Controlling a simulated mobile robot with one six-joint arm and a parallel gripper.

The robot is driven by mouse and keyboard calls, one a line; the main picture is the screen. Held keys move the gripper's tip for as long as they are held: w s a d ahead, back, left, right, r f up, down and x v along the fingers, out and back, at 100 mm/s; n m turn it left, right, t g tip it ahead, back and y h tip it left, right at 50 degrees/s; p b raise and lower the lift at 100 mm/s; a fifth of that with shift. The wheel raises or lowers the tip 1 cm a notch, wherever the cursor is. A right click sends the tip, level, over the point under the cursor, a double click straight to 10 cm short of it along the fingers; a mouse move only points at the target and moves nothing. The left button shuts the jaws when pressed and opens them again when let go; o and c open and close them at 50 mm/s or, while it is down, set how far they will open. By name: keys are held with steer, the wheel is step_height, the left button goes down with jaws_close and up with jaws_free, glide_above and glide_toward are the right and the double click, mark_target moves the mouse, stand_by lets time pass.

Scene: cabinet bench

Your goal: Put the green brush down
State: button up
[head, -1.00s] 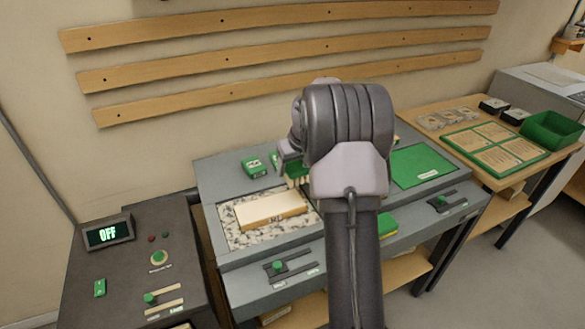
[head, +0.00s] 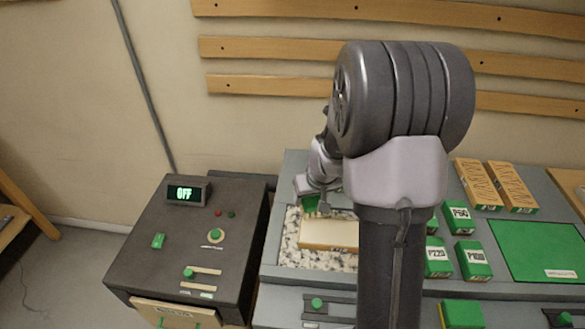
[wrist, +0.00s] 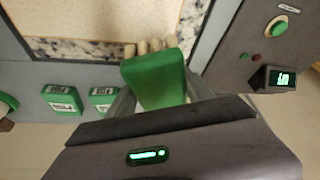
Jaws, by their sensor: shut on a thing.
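The green brush (wrist: 155,78) is held in my gripper (wrist: 160,97), with the fingers on either side of its block. Its pale bristles (wrist: 152,46) point toward the speckled stone slab in the wrist view. In the head view, the brush (head: 311,204) shows only in part under my gripper (head: 320,195), near the back left of the pale board (head: 328,234). The board lies on the speckled slab (head: 292,250). I cannot tell whether the bristles touch the slab or board. My arm hides part of the bench behind it.
A dark control box (head: 187,244) with an OFF display (head: 188,193) stands left of the bench. Several labelled green blocks (head: 473,259) sit right of my arm. Grey bench top at the back left (head: 296,172) is clear.

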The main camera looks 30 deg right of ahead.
steer(key=shift+w+a+f, duration=0.15)
steer(key=shift+a, duration=0.05)
steer(key=w+d, duration=0.2)
steer(key=w, duration=0.2)
steer(key=w+d+f, duration=0.1)
steer(key=w+d, duration=0.2)
steer(key=w, duration=0.1)
steer(key=w+d+b, duration=0.1)
steer(key=w+d, duration=0.2)
steer(key=w, duration=0.1)
steer(key=shift+d+f, duration=0.1)
steer(key=shift+f, duration=0.1)
step_height(320, 180, down, 4)
steer(key=shift+w+d+r+b, duration=0.1)
steer(key=shift+w+d+b, duration=0.05)
steer(key=shift+b, duration=1)
steer(key=shift+r, duration=0.15)
steer(key=o, duration=0.9)
steer(key=shift+f, duration=0.2)
steer(key=o, duration=0.4)
